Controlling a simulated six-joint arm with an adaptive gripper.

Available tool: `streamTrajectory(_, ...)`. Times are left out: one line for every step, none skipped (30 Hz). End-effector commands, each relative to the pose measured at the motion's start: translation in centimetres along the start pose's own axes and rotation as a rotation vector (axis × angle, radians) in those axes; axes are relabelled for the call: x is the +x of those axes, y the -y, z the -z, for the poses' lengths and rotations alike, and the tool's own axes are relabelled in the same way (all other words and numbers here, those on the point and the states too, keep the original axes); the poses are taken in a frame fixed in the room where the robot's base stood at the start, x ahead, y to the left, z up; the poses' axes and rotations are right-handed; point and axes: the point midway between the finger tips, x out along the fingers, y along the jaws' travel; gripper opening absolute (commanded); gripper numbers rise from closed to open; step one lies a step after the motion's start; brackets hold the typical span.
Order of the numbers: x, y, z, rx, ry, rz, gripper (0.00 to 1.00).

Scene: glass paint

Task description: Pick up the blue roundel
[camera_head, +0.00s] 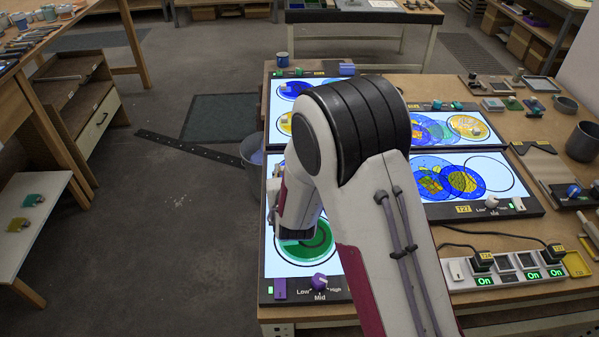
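Several round pieces lie on lit white light panels. A blue roundel (295,89) with a small block on it is on the upper left panel, partly hidden by my arm. More blue roundels (431,176) overlap on the lower right panel, with yellow pieces among them. Lighter blue and teal roundels (428,130) overlap on the upper right panel. A green roundel (310,248) is on the lower left panel. My gripper end (297,233) points down over the green roundel's upper edge. Its fingers are hidden, so I cannot see whether it holds anything.
A white power strip (510,272) with switches and cables lies at the right front. A dark grey cup (583,142) and a small bowl (565,104) stand at the right. A grey bucket (252,150) is on the floor beside the table's left edge.

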Motion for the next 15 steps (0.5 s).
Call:
streamTrajectory(0.00, 0.00, -0.01, 0.000, 0.000, 0.000, 0.00)
streamTrajectory(0.00, 0.00, -0.01, 0.000, 0.000, 0.000, 0.00)
streamTrajectory(0.00, -0.01, -0.05, 0.000, 0.001, 0.000, 0.00)
streamTrajectory(0.00, -0.01, -0.05, 0.000, 0.001, 0.000, 0.00)
streamTrajectory(0.00, -0.01, -0.05, 0.000, 0.001, 0.000, 0.00)
streamTrajectory(0.00, -0.01, -0.05, 0.000, 0.001, 0.000, 0.00)
streamTrajectory(0.00, -0.01, -0.05, 0.000, 0.001, 0.000, 0.00)
streamTrajectory(0.00, -0.01, -0.05, 0.000, 0.001, 0.000, 0.00)
streamTrajectory(-0.01, -0.01, -0.07, 0.000, 0.001, 0.000, 0.00)
streamTrajectory(-0.01, -0.01, -0.09, 0.000, 0.001, 0.000, 0.00)
streamTrajectory(-0.02, -0.01, -0.12, 0.000, 0.001, 0.000, 0.00)
streamTrajectory(-0.04, -0.01, -0.17, 0.000, 0.002, 0.000, 0.00)
streamTrajectory(-0.06, -0.01, -0.24, 0.000, 0.002, 0.000, 0.00)
streamTrajectory(-0.09, -0.01, -0.31, 0.000, 0.002, 0.000, 0.00)
streamTrajectory(-0.14, -0.01, -0.44, 0.000, 0.002, 0.000, 0.00)
